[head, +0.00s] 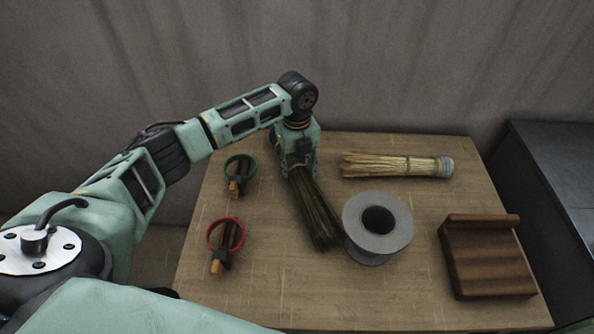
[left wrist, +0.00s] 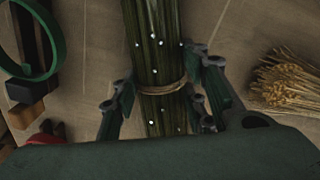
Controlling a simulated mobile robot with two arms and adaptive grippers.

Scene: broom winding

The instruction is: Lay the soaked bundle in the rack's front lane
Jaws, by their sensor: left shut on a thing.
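The soaked bundle (head: 314,208) is dark green-brown, with bright droplets and a tan band around it in the left wrist view (left wrist: 158,50). My left gripper (head: 297,165) is shut on it near the band, with fingers on both sides (left wrist: 163,98). The bundle's loose end points toward the front of the table, close to the grey spool; I cannot tell whether it touches the table. A brown wooden piece, apparently the rack (head: 488,268), stands at the right front with a raised bar along its back. It looks empty. My right gripper is not in view.
A pale straw bundle (head: 390,165) with a grey-blue end lies at the back. The grey spool (head: 362,248) stands between the soaked bundle and the rack. A green ring (head: 228,162) and a red ring (head: 210,232) sit at left. The table's (head: 420,305) front is clear.

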